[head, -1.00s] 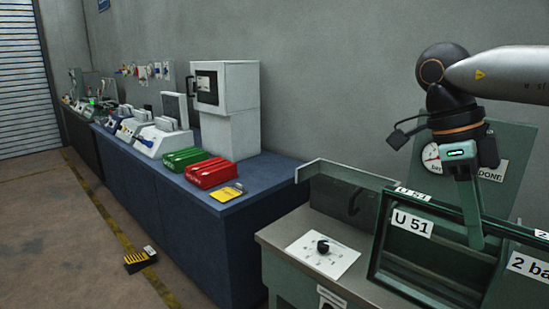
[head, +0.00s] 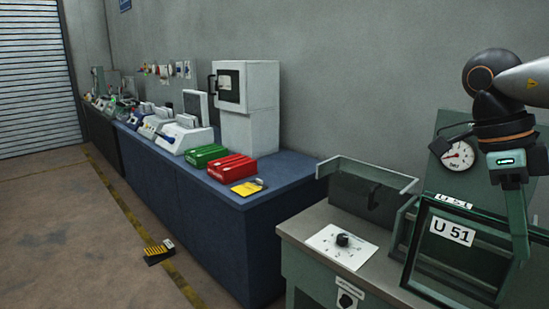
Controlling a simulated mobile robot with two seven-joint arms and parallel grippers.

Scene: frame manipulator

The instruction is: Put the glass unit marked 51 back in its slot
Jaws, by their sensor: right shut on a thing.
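The glass unit marked U 51 (head: 452,232) is a dark green frame around a clear pane, standing nearly upright at the lower right of the head view. A smaller U 51 label (head: 455,201) shows just above and behind its top edge; I cannot tell whether it is on the unit or on its holder. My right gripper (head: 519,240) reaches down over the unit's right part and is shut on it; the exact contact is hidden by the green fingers. The slot itself is not clearly visible. My left gripper is not in view.
A grey-topped bench (head: 333,215) carries a white dial plate (head: 342,247) and a low-walled green tray (head: 375,172). A pressure gauge (head: 458,156) sits on a green panel behind. A blue bench (head: 265,203) with equipment runs left. A black-and-yellow item (head: 159,252) lies on the floor.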

